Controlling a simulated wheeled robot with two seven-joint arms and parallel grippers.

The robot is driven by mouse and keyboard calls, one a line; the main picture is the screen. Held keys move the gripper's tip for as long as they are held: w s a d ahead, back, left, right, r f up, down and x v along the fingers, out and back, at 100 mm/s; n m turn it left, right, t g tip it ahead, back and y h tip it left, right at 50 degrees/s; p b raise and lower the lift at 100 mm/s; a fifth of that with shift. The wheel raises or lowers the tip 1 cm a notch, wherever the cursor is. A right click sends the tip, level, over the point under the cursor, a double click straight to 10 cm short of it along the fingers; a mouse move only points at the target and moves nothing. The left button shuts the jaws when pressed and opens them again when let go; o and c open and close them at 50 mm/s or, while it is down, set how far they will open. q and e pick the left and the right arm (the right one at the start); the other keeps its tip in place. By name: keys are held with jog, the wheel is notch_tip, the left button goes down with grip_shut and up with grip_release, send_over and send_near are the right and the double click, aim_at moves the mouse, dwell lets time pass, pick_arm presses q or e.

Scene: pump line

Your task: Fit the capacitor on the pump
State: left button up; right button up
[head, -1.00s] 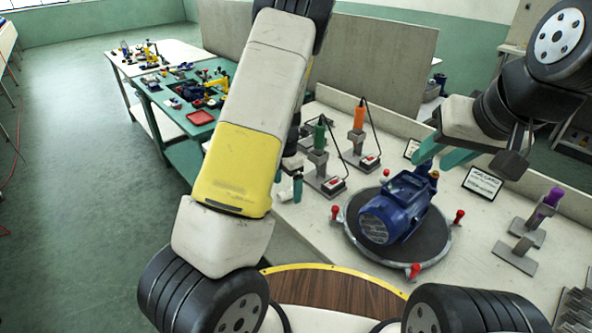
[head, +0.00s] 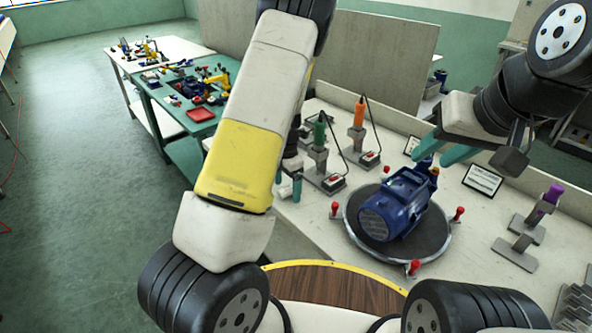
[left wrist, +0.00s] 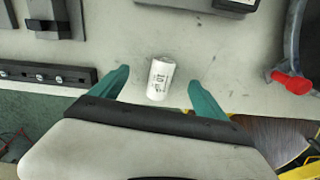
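The blue pump (head: 393,205) sits on a round dark turntable (head: 433,246) on the bench. The capacitor (left wrist: 161,80), a small white cylinder with dark print, shows in the left wrist view between the two spread teal fingers of my left gripper (left wrist: 157,90). There are gaps on both sides, so the fingers do not grip it. In the head view my left gripper (head: 289,182) is mostly hidden behind my own arm, left of the pump. My right gripper (head: 444,157) hangs just behind the pump's far end, its teal fingers apart; I see nothing held.
Red knobs (head: 458,213) stand around the turntable's rim. Green (head: 319,134) and orange (head: 359,113) handled tools stand in holders behind the left gripper. A purple-topped stand (head: 549,196) and a small sign (head: 483,181) are on the right. The bench in front of them is clear.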

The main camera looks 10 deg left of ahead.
pick_arm(q)
grip_shut()
jog(key=shift+r, duration=2.5)
